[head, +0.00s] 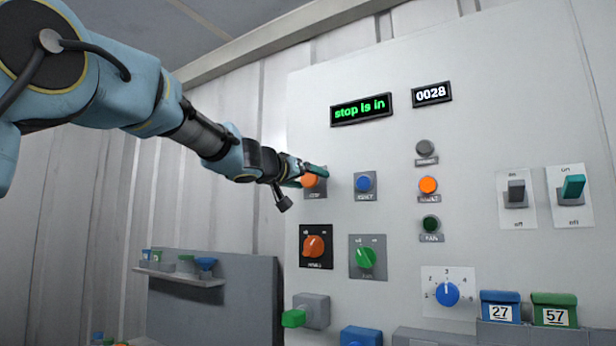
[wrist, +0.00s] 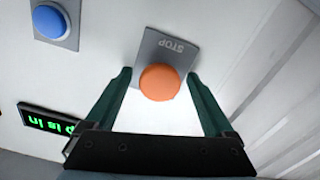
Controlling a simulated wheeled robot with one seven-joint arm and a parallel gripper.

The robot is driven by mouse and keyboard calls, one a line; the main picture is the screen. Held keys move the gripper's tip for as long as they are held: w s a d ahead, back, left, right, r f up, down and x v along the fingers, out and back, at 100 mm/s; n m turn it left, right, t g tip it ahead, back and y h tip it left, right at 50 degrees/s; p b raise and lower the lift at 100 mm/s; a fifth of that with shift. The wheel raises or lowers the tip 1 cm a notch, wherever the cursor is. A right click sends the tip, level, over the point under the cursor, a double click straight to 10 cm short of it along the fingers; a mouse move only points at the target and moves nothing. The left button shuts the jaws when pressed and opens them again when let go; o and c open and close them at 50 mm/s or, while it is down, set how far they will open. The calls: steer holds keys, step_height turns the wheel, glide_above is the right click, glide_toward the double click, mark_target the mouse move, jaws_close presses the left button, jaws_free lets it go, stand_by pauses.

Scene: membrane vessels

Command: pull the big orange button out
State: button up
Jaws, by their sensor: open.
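The big orange button (head: 311,180) sits on a grey plate marked STOP on the white panel. My gripper (head: 309,175) is in front of it and partly hides it in the head view. In the wrist view the orange button (wrist: 160,83) lies between the tips of my two green fingers (wrist: 160,78), with a gap on each side. The jaws are open and no finger visibly touches the button. How deep the fingertips reach along the button is hard to tell. A display (head: 361,109) above reads "stop is in".
A blue button (head: 364,184) is just right, also in the wrist view (wrist: 50,21). A smaller orange button (head: 428,185) is farther right. Below are an orange knob (head: 314,247) and a green knob (head: 367,258). Two switches (head: 516,193) (head: 572,188) stand at the right.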

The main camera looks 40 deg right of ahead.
jaws_close()
stand_by(0.7)
